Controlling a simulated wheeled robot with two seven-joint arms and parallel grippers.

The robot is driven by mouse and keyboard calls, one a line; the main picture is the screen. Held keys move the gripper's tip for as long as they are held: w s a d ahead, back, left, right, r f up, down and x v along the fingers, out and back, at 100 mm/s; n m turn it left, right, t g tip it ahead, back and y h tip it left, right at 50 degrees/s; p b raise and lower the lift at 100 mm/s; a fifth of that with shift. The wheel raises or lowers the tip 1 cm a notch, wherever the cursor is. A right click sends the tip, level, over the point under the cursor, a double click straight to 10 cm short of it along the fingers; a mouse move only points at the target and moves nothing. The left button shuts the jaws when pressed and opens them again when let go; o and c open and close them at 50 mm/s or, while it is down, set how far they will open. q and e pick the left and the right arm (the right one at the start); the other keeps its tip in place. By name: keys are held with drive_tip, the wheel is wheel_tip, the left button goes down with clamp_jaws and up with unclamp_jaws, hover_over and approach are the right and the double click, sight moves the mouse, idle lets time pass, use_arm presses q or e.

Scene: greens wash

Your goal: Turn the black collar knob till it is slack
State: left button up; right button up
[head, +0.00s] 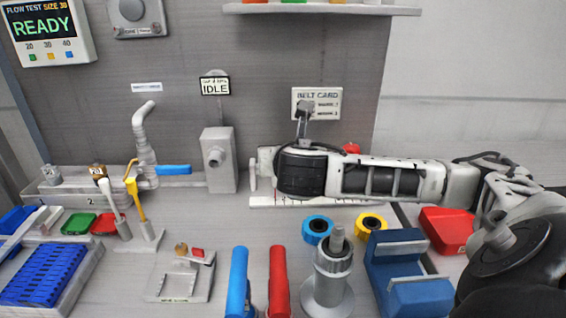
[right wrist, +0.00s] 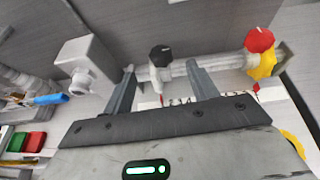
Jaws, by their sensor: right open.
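The black collar knob (right wrist: 161,55) shows in the right wrist view. It sits on top of a white collar (right wrist: 159,78) around a pale horizontal rail. My right gripper (right wrist: 160,66) is open, with one finger on each side of the collar and knob in the picture. Gaps show on both sides, so I see no grip on the knob. In the head view my right arm (head: 375,177) covers the knob and collar, and the fingertips are hard to make out there. My left gripper is not in view.
A red knob (right wrist: 259,40) and yellow part (right wrist: 262,66) stand at the rail's right end. A grey box (head: 218,160) with a spout stands left of my right arm. Bottles, a blue cradle (head: 393,262) and yellow and blue rings crowd the front bench.

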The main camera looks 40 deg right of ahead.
drive_tip(key=shift+b+x, duration=2.2)
drive_tip(key=shift+x, duration=1.65)
drive_tip(key=shift+r, duration=0.1)
drive_tip(key=c, duration=1)
